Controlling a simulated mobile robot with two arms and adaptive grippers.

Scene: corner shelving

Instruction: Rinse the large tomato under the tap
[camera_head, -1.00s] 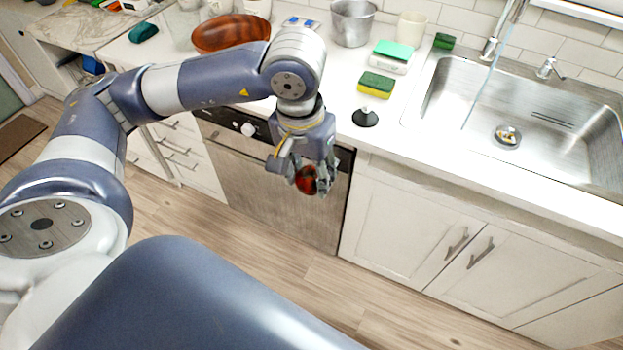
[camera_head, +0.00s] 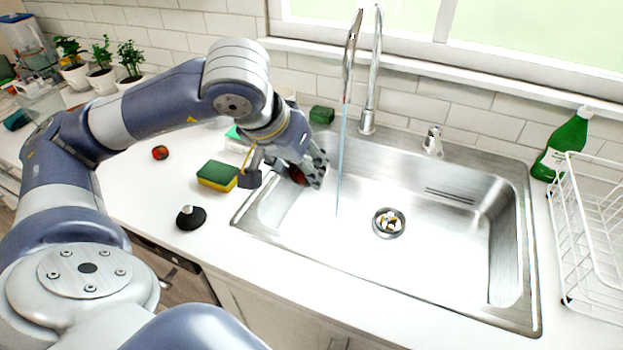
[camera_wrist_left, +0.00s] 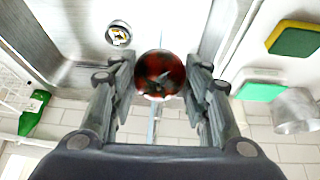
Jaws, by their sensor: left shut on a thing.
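My left gripper (camera_head: 308,172) is over the left side of the sink basin, left of the running water. It is shut on the large tomato (camera_wrist_left: 160,75), red with dark patches and a green stem, seen between the fingers in the wrist view. In the head view the tomato (camera_head: 297,175) is mostly hidden by the fingers. The tap (camera_head: 371,75) stands behind the sink (camera_head: 440,270), and a thin stream of water (camera_head: 340,160) falls into the basin, apart from the tomato. My right gripper is not in view.
A small tomato (camera_head: 160,152), a green-yellow sponge (camera_head: 216,176) and a black stopper (camera_head: 190,217) lie on the counter left of the sink. A green bottle (camera_head: 566,145) and a white dish rack (camera_head: 590,240) stand right. The drain (camera_head: 388,222) holds small bits.

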